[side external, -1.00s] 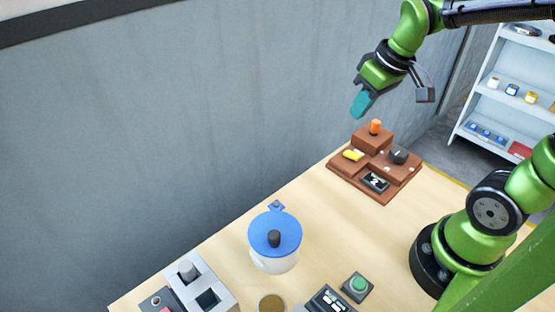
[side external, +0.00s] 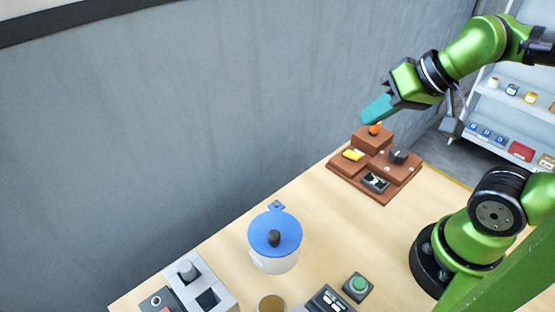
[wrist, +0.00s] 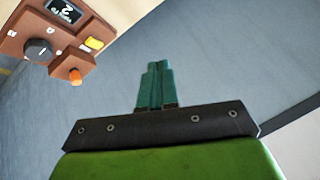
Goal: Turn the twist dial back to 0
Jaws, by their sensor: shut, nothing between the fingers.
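A brown stepped block (side external: 345,172) stands at the far end of the table. It carries a black round dial (side external: 398,154) on the right, with small white marks around it. The dial also shows in the wrist view (wrist: 38,50), at upper left. A small dark display (side external: 376,181) sits in front, and in the wrist view its display (wrist: 65,10) seems to show a 2. In the wrist view the fingers (wrist: 158,68) point away from the block.
The orange peg (side external: 375,130) stands on the top step and a yellow piece (side external: 353,155) lies to its left. A blue-lidded pot (side external: 274,235), a green button (side external: 359,284) and a grey device (side external: 207,283) stand nearer. A grey wall is behind; mid-table is clear.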

